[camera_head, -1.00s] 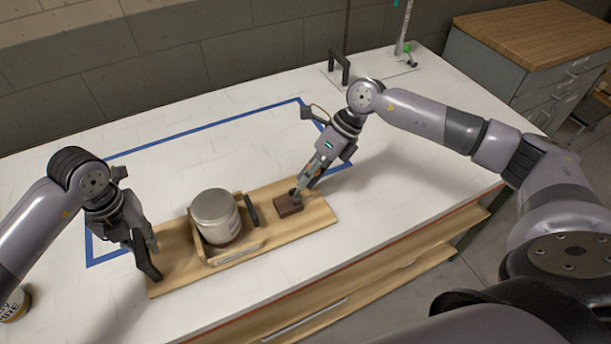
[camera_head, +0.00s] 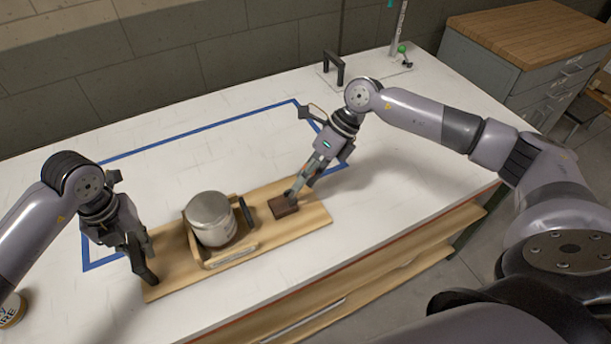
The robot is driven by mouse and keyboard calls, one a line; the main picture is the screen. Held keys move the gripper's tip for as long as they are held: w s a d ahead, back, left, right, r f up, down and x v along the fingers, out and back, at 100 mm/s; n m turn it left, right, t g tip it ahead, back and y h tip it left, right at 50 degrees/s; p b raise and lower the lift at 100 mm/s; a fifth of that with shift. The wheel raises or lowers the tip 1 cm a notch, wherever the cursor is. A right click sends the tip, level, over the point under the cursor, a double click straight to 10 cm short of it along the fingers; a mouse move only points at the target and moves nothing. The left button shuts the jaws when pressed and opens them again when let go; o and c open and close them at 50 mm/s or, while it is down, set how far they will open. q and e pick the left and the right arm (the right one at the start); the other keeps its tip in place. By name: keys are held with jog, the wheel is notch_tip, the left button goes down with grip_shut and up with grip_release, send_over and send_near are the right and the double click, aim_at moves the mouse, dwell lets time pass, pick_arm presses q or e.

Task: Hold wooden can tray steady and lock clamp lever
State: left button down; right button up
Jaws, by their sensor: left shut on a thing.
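The wooden can tray (camera_head: 175,268) lies on the white table, a long pale board with a low open box in its middle. A grey lidded can (camera_head: 210,220) stands upright in the box. A black bar (camera_head: 246,212), perhaps the clamp lever, tilts beside the can's right side. A dark brown block (camera_head: 283,207) sits on the board further right. My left gripper (camera_head: 146,262) is shut on the board's left end. My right gripper (camera_head: 290,194) points down at the brown block and appears to touch it; its fingers are too small to tell open or shut.
Blue tape (camera_head: 200,130) outlines an area on the table (camera_head: 400,170), mostly clear behind the tray. A black handle (camera_head: 334,68) and a stand with a green knob (camera_head: 402,49) are at the back. A labelled can (camera_head: 12,308) is at the left edge.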

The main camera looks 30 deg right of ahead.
pick_arm(q)
jog(key=shift+d, duration=0.1)
pick_arm(e)
jog(key=v, duration=1.1)
jog(key=shift+d+r, duration=0.2)
jog(key=shift+r, duration=0.1)
pick_arm(q)
jog(key=c, duration=1.3)
grip_release()
jog(key=shift+c, duration=0.2)
notch_tip(320, 180, up, 12)
jog(key=shift+f, duration=0.1)
pick_arm(e)
jog(key=shift+s, duration=0.1)
